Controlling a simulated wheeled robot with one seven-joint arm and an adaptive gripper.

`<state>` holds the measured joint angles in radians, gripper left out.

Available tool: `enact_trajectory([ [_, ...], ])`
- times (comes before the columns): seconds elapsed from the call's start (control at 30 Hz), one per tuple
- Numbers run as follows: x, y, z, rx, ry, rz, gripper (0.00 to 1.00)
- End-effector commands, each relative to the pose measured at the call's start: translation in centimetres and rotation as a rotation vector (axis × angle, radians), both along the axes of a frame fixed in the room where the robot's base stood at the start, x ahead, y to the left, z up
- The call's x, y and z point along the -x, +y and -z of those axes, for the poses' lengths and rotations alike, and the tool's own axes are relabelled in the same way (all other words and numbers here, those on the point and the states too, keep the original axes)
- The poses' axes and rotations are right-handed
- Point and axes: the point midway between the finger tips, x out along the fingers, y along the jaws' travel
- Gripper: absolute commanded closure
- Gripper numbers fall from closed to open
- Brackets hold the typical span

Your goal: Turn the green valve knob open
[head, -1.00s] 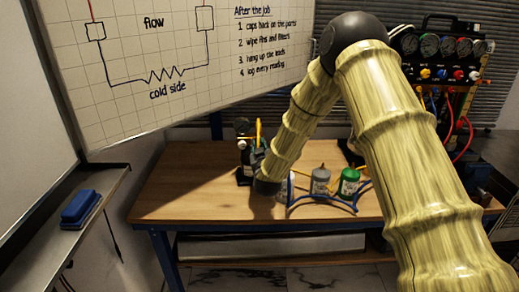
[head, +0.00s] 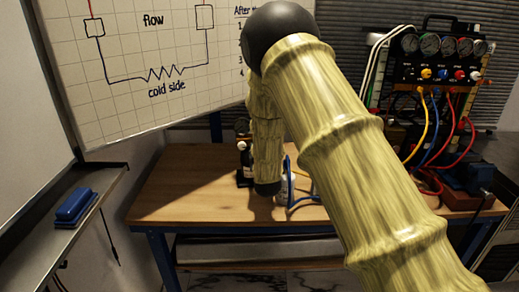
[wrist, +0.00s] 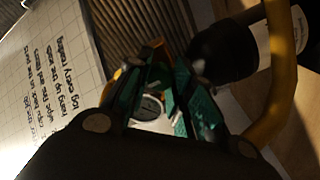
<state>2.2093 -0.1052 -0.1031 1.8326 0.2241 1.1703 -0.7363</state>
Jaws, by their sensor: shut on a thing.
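In the wrist view my gripper (wrist: 157,105) is shut around a small round piece with a pale grey face. Teal-green parts stand on both sides of that face; I take this to be the green valve knob (wrist: 150,106), though the view is dark and fingers and knob are hard to separate. In the head view my forearm hides the fingers and the knob. My arm's black wrist end is low over the bench, beside a dark bottle.
The dark bottle (wrist: 222,55) and a thick yellow hose (wrist: 283,85) are close to the gripper. The bench (head: 190,190) is clear at left. A gauge panel (head: 440,55) with coloured hoses stands at right. The whiteboard (head: 130,100) hangs behind.

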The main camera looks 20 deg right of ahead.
Motion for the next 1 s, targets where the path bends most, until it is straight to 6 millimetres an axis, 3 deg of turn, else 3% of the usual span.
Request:
enact_trajectory([
  [0.4, 0.10, -0.07, 0.23, 0.004, 0.005, 0.001, 1.00],
  [0.43, 0.12, -0.07, 0.23, 0.004, 0.005, 0.001, 0.72],
  [0.53, 0.09, -0.05, 0.19, 0.004, 0.004, 0.001, 0.54],
  [0.87, 0.12, 0.04, 0.09, 0.005, 0.003, -0.001, 0.54],
  [1.0, 1.02, 0.22, 0.11, 0.004, 0.004, 0.000, 0.54],
])
